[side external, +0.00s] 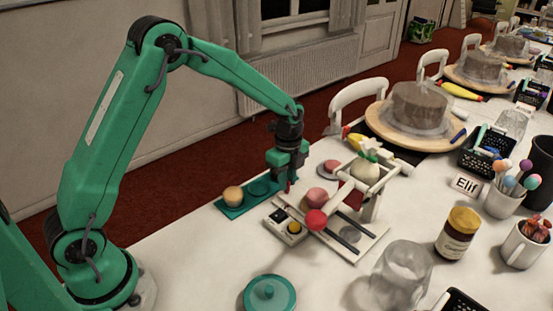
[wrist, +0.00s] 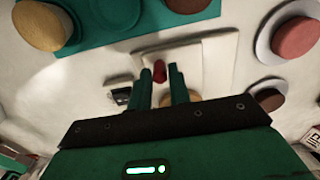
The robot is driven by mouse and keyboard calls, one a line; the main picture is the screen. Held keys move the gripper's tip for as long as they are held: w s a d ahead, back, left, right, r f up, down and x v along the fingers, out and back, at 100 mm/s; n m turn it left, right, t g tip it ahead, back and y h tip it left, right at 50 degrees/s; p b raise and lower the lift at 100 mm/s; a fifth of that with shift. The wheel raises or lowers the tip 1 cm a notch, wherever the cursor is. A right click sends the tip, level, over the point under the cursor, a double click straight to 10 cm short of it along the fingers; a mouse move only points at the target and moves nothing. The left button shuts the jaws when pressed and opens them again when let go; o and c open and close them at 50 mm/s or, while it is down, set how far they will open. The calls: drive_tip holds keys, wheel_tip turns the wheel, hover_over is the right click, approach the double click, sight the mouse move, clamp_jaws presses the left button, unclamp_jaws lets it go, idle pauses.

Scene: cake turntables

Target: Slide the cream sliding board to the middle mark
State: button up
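A cream board (side external: 372,243) with dark slots lies on the table right of my gripper in the side view. A cream frame with a red ball (side external: 316,220) stands over it. Which part slides, and the middle mark, I cannot make out. My gripper (side external: 289,184) points down just behind and left of this board, above the table. In the wrist view its two green fingers (wrist: 161,88) are apart. A small red piece (wrist: 160,72) shows in the gap between them, in front of a cream board (wrist: 215,62); I cannot tell whether they touch it.
A teal tray (side external: 228,212) with a yellow bun (side external: 233,195) lies left of my gripper. A cream box (side external: 278,232) with a yellow button stands close in front. A glass (side external: 402,274), a jar (side external: 459,235) and a teal lid (side external: 270,294) stand nearer the camera.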

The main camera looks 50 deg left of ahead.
sight(321, 201)
drive_tip(key=shift+c, duration=1.4)
drive_tip(key=shift+d, duration=0.1)
drive_tip(key=shift+d+r, duration=0.15)
drive_tip(key=shift+d, duration=5.75)
drive_tip(key=o, duration=0.8)
